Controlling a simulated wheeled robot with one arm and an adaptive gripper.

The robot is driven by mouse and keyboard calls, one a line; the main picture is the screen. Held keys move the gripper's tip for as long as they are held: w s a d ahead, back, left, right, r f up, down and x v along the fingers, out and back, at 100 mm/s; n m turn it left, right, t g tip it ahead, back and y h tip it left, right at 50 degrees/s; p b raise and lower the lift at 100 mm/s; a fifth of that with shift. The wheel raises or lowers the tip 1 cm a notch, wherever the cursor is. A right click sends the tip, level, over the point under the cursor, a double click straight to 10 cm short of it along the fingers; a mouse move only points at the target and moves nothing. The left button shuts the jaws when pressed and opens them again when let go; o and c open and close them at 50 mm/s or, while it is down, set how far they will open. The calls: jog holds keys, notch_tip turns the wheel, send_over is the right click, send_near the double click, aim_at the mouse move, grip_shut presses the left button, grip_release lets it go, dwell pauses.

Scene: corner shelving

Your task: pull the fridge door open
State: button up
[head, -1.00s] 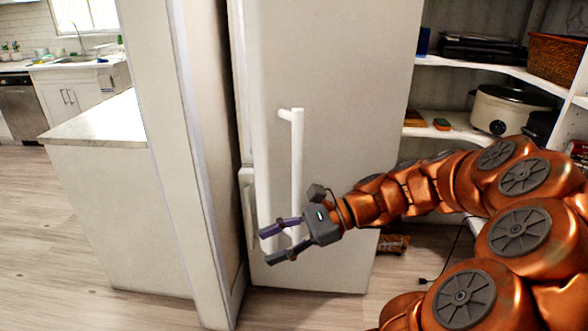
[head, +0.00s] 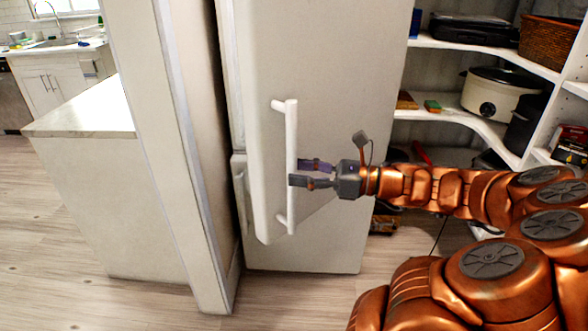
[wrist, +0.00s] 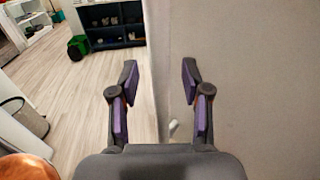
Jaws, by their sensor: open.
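The fridge door (head: 255,100) is light grey, with a white vertical bar handle (head: 291,140) near its left edge. The door's lower edge slants, and the door looks slightly ajar, though I cannot be sure. My gripper (head: 296,172) is open at the lower half of the handle, coming from the right. The tip of one dark finger overlaps the bar in the head view; I cannot tell whether it touches. In the wrist view my gripper (wrist: 160,80) has its fingers spread, with a pale vertical strip between them and a small white piece low by the right finger.
A pale wall end (head: 185,150) stands just left of the fridge. A counter (head: 85,110) is further left, with open wood floor (head: 60,230) before it. Corner shelves (head: 470,110) with a slow cooker (head: 500,95) and a basket (head: 548,42) are at the right.

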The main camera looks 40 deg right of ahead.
jog(key=shift+x, duration=1.15)
jog(key=shift+c, duration=0.4)
grip_shut()
